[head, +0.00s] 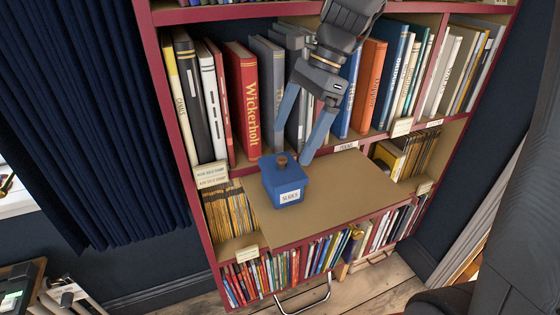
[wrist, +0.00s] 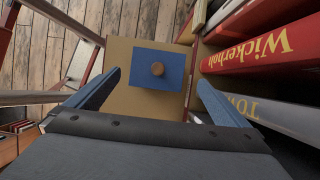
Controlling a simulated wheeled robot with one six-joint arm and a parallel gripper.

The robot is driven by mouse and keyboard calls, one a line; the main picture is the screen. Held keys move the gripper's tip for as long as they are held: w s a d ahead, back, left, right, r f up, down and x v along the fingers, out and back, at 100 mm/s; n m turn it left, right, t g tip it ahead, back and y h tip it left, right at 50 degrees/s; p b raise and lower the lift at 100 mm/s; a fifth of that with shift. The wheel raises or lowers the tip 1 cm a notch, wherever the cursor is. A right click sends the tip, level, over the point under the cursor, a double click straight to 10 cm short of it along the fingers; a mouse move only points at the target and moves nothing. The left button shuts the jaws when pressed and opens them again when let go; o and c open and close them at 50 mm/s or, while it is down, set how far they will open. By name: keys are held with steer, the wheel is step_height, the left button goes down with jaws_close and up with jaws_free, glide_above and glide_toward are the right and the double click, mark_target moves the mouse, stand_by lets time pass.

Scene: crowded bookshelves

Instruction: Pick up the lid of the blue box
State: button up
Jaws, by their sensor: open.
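The blue box (head: 285,184) stands on a tan pull-out board (head: 330,198) of the bookshelf, with a pale label on its front. Its lid (head: 280,162) is on top and carries a round brown knob (head: 281,159). In the wrist view the blue lid (wrist: 143,68) shows from above, with its knob (wrist: 158,69) lying ahead between my fingers. My gripper (head: 293,140) is open and empty, its two blue-grey fingers pointing down just above and behind the box. The fingers also show spread apart in the wrist view (wrist: 158,85). They appear apart from the knob.
Upright books fill the shelf behind, including a thick red one (head: 243,100) close to my gripper. Small books fill the shelf below (head: 270,275). The board is clear to the right of the box. A dark blue curtain (head: 90,120) hangs at the left.

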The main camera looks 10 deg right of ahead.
mark_target(285, 158)
steer(key=shift+s+d+p+x, duration=0.15)
steer(key=shift+p+x, duration=0.4)
steer(key=shift+x, duration=1.15)
steer(key=shift+s+d+p+x, duration=0.15)
steer(key=shift+p+x, duration=0.4)
steer(key=shift+x, duration=1.2)
steer(key=shift+w, duration=0.1)
steer(key=c, duration=0.9)
